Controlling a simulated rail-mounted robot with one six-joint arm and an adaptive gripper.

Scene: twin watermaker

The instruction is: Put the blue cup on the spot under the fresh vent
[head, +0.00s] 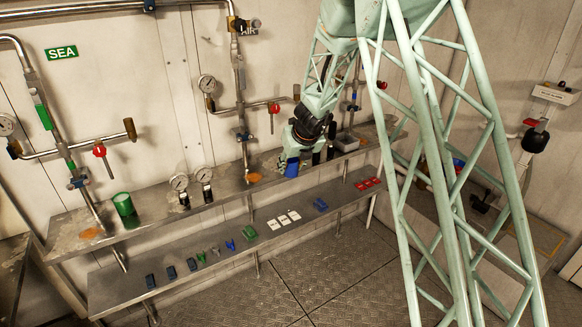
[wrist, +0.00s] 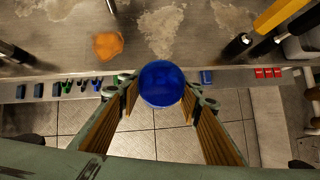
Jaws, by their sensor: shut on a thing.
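The blue cup (head: 291,169) is over the upper metal shelf, right of centre in the head view. My gripper (head: 300,160) is shut on it. In the wrist view the cup (wrist: 161,83) sits between both fingers of my gripper (wrist: 160,95). I cannot tell whether its base touches the shelf. Another orange spot (head: 88,233) lies at the left end. No fresh sign is readable; my arm hides part of the wall.
A green cup (head: 124,205) and two gauges (head: 180,184) stand on the upper shelf (head: 226,187). Black cylinders (head: 330,139) and a grey tray (head: 346,142) are just right of the gripper. The lower shelf (head: 222,251) holds several small items.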

